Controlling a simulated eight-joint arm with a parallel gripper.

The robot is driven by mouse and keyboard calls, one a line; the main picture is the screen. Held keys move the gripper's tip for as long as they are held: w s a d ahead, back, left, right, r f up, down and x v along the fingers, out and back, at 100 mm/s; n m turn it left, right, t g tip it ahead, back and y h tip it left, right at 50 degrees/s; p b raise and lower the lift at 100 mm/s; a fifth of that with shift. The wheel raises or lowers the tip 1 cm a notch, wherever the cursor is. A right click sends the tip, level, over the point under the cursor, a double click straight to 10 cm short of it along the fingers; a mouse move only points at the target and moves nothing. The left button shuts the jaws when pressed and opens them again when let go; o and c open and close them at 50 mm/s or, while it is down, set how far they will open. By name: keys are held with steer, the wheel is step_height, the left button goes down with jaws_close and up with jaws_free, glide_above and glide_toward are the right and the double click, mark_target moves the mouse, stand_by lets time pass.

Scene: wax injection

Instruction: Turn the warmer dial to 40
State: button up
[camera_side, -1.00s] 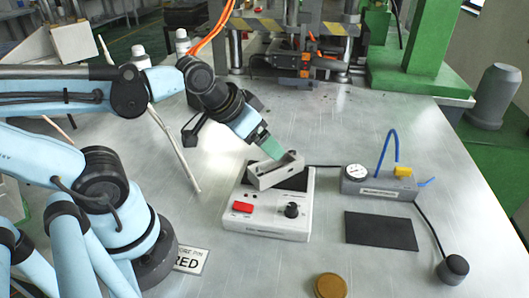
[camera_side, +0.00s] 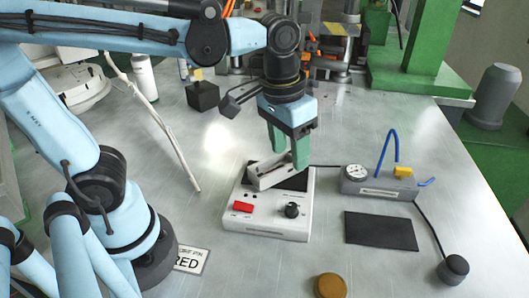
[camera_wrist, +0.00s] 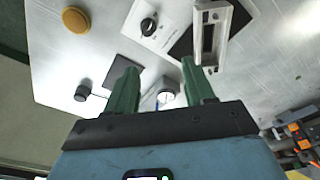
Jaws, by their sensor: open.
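The warmer (camera_side: 270,228) is a white box on the metal table, with a red switch (camera_side: 243,207) on its front left. Its black dial (camera_side: 292,210) is at the front right; the dial's number marks are too small to read. A grey mold block (camera_side: 270,176) lies on the warmer's dark top plate. My gripper (camera_side: 289,152), with green fingers, points down over the block, and the right finger overlaps the block's right end in this view. The fingers are apart with nothing between them. In the wrist view the dial (camera_wrist: 148,26) and block (camera_wrist: 209,38) show beyond the fingertips.
A grey gauge unit (camera_side: 378,183) with a blue hose stands right of the warmer. A dark mat (camera_side: 381,230) lies in front of it. A black knob-like piece (camera_side: 453,269) and a brown disc (camera_side: 330,286) are near the front. A black block (camera_side: 202,96) sits behind left.

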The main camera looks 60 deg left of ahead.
mark_target(293, 205)
steer(key=shift+g, duration=0.8)
steer(key=shift+s+d+f, duration=0.1)
steer(key=shift+d+f, duration=0.3)
steer(key=shift+f, duration=1.55)
steer(key=shift+w+d+f, duration=0.1)
steer(key=shift+d+f, duration=0.3)
steer(key=shift+f, duration=1.5)
steer(key=shift+s+d+f, duration=0.1)
steer(key=shift+d+f, duration=0.3)
steer(key=shift+f, duration=1.55)
jaws_close()
